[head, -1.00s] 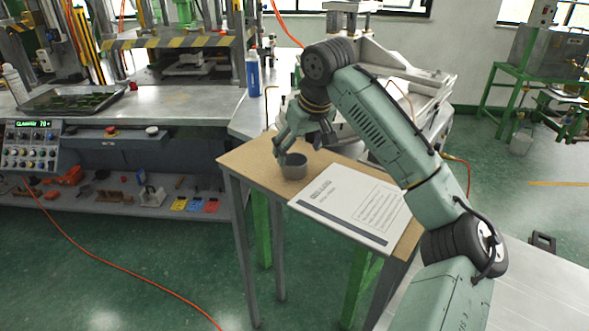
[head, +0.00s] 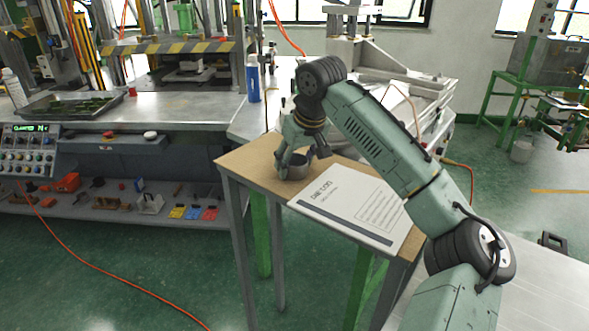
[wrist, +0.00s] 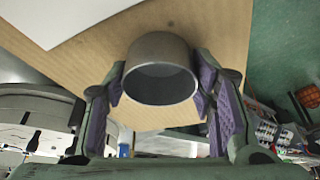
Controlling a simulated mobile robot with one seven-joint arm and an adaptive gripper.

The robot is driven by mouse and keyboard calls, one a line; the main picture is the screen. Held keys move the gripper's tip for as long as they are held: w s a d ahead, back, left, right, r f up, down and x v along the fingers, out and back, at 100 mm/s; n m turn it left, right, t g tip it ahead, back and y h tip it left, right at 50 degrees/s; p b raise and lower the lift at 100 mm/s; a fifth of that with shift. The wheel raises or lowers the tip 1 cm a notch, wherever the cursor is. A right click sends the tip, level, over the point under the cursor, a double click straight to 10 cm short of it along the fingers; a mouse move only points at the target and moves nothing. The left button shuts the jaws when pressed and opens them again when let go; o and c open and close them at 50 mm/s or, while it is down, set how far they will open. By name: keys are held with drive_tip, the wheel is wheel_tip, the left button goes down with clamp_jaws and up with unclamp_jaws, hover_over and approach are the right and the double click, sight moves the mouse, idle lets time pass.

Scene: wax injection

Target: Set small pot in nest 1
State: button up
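The small pot (head: 295,168) is a grey, open-topped cylinder standing upright on the wooden top of a small table (head: 246,161). In the wrist view the pot (wrist: 162,84) shows its empty inside and sits between the two finger pads. My gripper (head: 294,160) is down around the pot, one finger on each side. The fingers (wrist: 160,88) are spread wide, with their tips very close to the pot's wall; whether they touch it is hard to tell. I cannot make out nest 1 in these views.
A white printed sheet or board (head: 349,204) lies on the table just right of the pot. A blue bottle (head: 253,78) stands on the metal bench behind. A press with striped guards (head: 170,47) and a dark tray (head: 72,103) are at the left.

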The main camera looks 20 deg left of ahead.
drive_tip(key=c, duration=0.8)
drive_tip(key=shift+o, duration=0.2)
drive_tip(key=shift+r, duration=0.1)
